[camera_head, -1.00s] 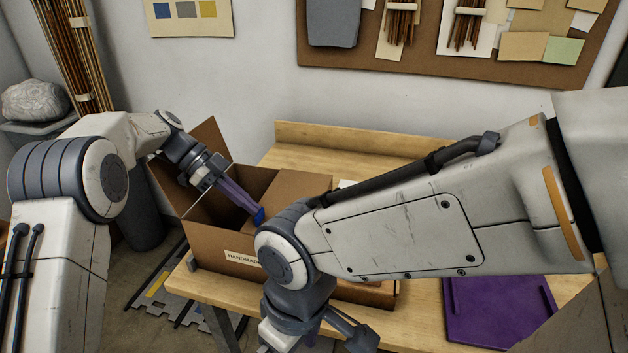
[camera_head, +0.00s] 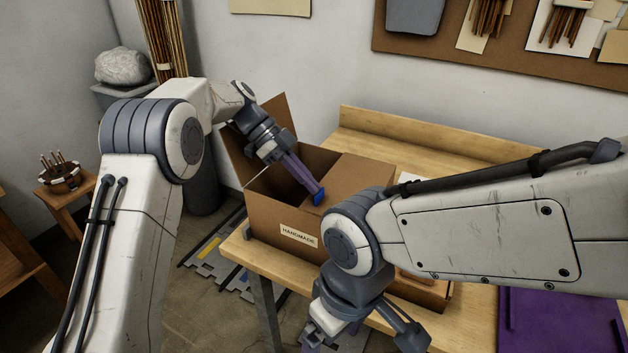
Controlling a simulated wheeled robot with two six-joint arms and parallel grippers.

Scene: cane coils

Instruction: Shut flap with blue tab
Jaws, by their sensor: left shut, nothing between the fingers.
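An open-topped cardboard box (camera_head: 262,218) with a "HANDMADE" label stands on the wooden table. A flap at its left back (camera_head: 265,122) stands up and leans outward. The flap on the right (camera_head: 355,172) lies nearly flat over the right part of the box, with a blue tab (camera_head: 319,198) at its left edge. My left gripper (camera_head: 314,184) is shut and empty, its purple fingers pointing down to the right with the tips at the blue tab. I cannot tell whether they touch it. My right gripper (camera_head: 345,338) is low in front of the table, mostly hidden by its own wrist.
My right forearm crosses in front of the box's right side and hides part of it. A purple tray (camera_head: 550,325) lies on the table (camera_head: 440,140) at the right. A small stool (camera_head: 75,192) with a round basket stands at the left.

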